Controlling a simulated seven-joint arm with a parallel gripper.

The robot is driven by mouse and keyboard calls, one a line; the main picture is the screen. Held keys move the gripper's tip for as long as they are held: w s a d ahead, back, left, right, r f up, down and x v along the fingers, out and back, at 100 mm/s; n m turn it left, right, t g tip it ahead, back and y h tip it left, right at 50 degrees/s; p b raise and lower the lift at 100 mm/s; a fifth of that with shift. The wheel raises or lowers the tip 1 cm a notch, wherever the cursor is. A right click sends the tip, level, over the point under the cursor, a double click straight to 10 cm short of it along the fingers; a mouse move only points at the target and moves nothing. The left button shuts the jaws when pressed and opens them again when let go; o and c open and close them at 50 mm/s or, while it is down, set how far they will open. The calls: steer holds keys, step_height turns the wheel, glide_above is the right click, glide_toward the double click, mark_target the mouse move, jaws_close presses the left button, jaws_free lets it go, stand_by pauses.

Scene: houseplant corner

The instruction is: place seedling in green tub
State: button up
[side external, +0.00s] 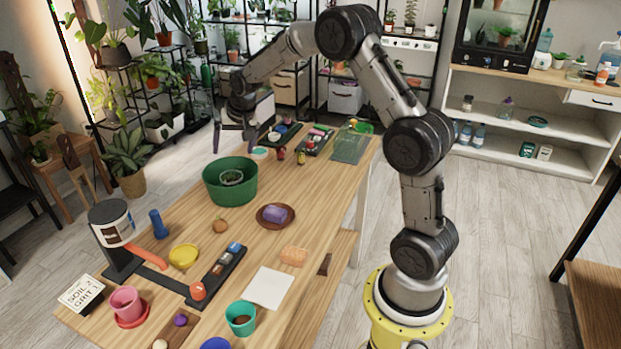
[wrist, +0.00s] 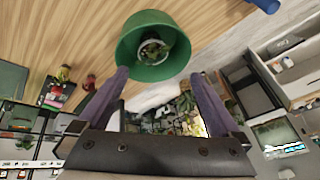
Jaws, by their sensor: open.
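The green tub (side external: 230,196) stands on the wooden table, and it also shows at the top of the wrist view (wrist: 180,58). The seedling, green leaves in a small pale-rimmed pot (side external: 232,179), is inside the tub; in the wrist view it (wrist: 153,52) sits within the tub's rim. My gripper (side external: 231,148) is open and empty, above the tub and toward its far side. Its two purple-grey fingers (wrist: 159,75) are spread apart in the wrist view, with nothing between them. The pot's base is hidden by the tub wall.
A brown saucer with a purple block (side external: 275,214), an orange-brown round item (side external: 220,226) and a yellow dish (side external: 183,256) lie near the tub. Dark trays (side external: 314,140) stand at the table's far end. A white sheet (side external: 269,288) lies nearer the front.

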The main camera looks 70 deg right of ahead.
steer(key=s+a+r+n+y, duration=0.1)
steer(key=s+a+r+n, duration=0.4)
steer(key=s+a+r, duration=0.75)
steer(key=s+a+f+n, duration=0.1)
steer(key=s+a+n, duration=0.1)
steer(key=s, duration=0.8)
steer(key=s+a+f+n+y, duration=0.1)
steer(key=s+a, duration=0.4)
steer(key=s, duration=0.6)
steer(key=shift+s+f+n+t, duration=0.2)
steer(key=shift+f+n+t, duration=0.25)
steer(key=shift+n, duration=0.55)
